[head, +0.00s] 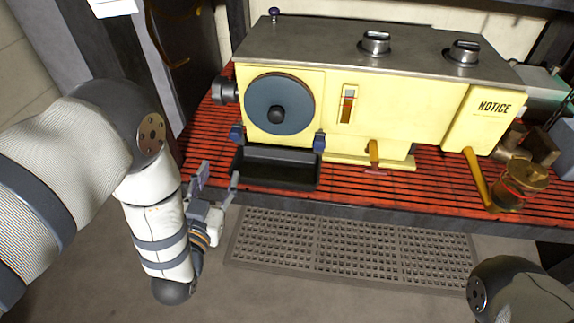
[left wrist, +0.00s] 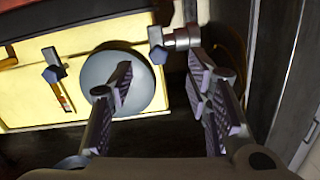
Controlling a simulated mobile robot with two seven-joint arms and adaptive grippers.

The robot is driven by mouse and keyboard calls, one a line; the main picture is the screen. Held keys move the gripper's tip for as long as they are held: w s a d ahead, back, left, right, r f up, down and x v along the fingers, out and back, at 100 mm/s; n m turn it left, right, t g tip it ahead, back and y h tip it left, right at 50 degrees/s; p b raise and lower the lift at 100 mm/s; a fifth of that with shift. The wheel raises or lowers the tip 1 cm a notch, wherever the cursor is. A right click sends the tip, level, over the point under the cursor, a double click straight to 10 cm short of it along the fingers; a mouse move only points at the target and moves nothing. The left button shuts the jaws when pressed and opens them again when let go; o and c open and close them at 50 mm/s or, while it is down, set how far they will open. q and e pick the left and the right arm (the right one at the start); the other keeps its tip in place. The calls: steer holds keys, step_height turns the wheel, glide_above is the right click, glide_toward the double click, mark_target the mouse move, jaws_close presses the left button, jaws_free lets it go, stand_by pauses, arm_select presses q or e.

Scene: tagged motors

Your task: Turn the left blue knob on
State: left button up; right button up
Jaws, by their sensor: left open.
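The left blue knob (head: 236,132) is on the lower left of the yellow machine's front, below and left of a round blue-grey disc (head: 290,92). In the left wrist view, where the machine appears turned over, this knob (left wrist: 157,54) is at the disc's upper right. A second blue knob (head: 319,142) is at the disc's lower right in the head view. My left gripper (head: 219,174) is open and empty, below and left of the left knob and apart from it. Its fingers (left wrist: 160,75) spread across the left wrist view. My right gripper is out of view.
A black open tray (head: 276,185) sits below the disc. A grey fitting (head: 225,91) sticks out from the machine's left side. The red slatted bench (head: 345,184) carries the machine, and a brass valve (head: 520,184) stands at right. Floor in front is clear around a grating (head: 350,247).

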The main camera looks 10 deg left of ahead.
mark_target(234, 139)
arm_select(q)
steer(key=shift+t, duration=0.4)
steer(key=w+b, duration=0.1)
steer(key=w, duration=0.3)
steer(key=w+b, duration=0.2)
steer(key=w, duration=0.2)
steer(key=w+r+b, duration=0.1)
steer(key=w, duration=0.3)
steer(key=shift+w+d, duration=0.3)
steer(key=shift+w, duration=0.1)
steer(key=shift+w+r, duration=0.1)
steer(key=shift+w, duration=0.2)
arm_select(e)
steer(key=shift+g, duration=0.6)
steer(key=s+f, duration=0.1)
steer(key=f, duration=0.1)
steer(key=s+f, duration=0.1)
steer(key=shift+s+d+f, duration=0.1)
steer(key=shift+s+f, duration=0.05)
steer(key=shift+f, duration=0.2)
arm_select(q)
steer(key=shift+c, duration=0.6)
jaws_close()
